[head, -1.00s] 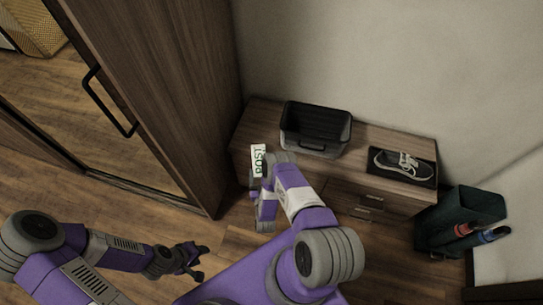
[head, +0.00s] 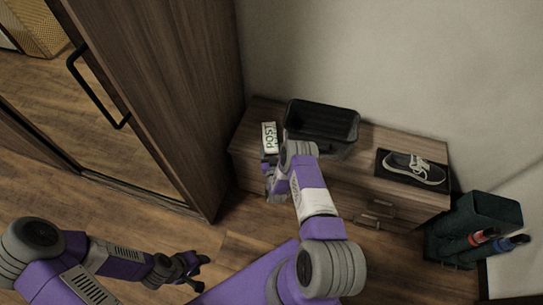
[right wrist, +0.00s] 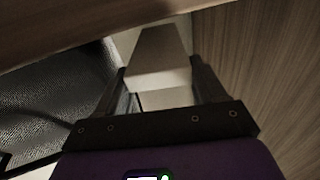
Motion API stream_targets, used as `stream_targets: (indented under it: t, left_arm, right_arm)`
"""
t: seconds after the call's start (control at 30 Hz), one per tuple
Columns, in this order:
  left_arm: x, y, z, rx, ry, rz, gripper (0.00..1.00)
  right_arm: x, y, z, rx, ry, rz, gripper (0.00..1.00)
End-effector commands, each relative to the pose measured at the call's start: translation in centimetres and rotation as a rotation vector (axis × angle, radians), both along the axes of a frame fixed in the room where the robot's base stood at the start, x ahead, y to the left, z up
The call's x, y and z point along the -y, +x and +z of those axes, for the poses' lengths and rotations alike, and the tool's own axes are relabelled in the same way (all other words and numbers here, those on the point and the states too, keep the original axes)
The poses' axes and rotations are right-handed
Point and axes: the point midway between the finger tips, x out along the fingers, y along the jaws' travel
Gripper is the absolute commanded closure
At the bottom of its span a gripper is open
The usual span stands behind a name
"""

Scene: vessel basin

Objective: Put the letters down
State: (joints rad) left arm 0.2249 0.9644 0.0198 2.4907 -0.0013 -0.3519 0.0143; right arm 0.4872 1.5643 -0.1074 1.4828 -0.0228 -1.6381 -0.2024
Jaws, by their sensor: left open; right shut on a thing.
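The letters, a white block marked POST (head: 269,137), are at the left end of the cabinet, just left of the black bin. My right gripper (head: 270,168) is shut on them from the front. In the right wrist view, the pale block (right wrist: 160,58) sits between the two fingers (right wrist: 158,85). I cannot tell whether the block touches the cabinet top. My left gripper (head: 195,268) is open and empty, low over the floor at the left.
The wooden cabinet (head: 365,150) carries the black bin (head: 345,122) and a grey shoe (head: 415,168) on a dark mat. A tall wardrobe (head: 175,90) stands close at the left. A dark green holder (head: 475,222) with umbrella handles stands at the right.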

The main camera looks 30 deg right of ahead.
Motion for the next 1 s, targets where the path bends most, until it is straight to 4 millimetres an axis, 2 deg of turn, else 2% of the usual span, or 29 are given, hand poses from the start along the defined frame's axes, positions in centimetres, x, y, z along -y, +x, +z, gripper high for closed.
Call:
stream_targets:
  t: [0.27, 0.67, 0.7, 0.77, 1.0]
  left_arm:
    - [0.0, 0.0, -2.2, 0.000, 0.000, 0.000, 0.57]
    - [0.0, 0.0, -2.3, 0.000, 0.000, 0.000, 0.57]
    - [0.0, 0.0, -2.3, 0.000, 0.000, 0.000, 0.57]
    - [0.0, 0.0, -2.3, 0.000, 0.000, 0.000, 0.57]
    - [0.0, 0.0, -2.4, 0.000, 0.000, 0.000, 0.57]
  right_arm:
    - [0.1, 0.0, -3.8, 0.000, 0.000, -0.001, 0.62]
    - [0.3, 0.2, -4.0, 0.000, 0.000, -0.001, 0.62]
    - [0.3, 0.2, -4.1, 0.000, 0.000, -0.001, 0.29]
    - [0.3, 0.2, -4.0, 0.000, 0.000, -0.001, 0.20]
    - [0.3, 0.2, -4.0, 0.000, 0.000, -0.001, 0.20]
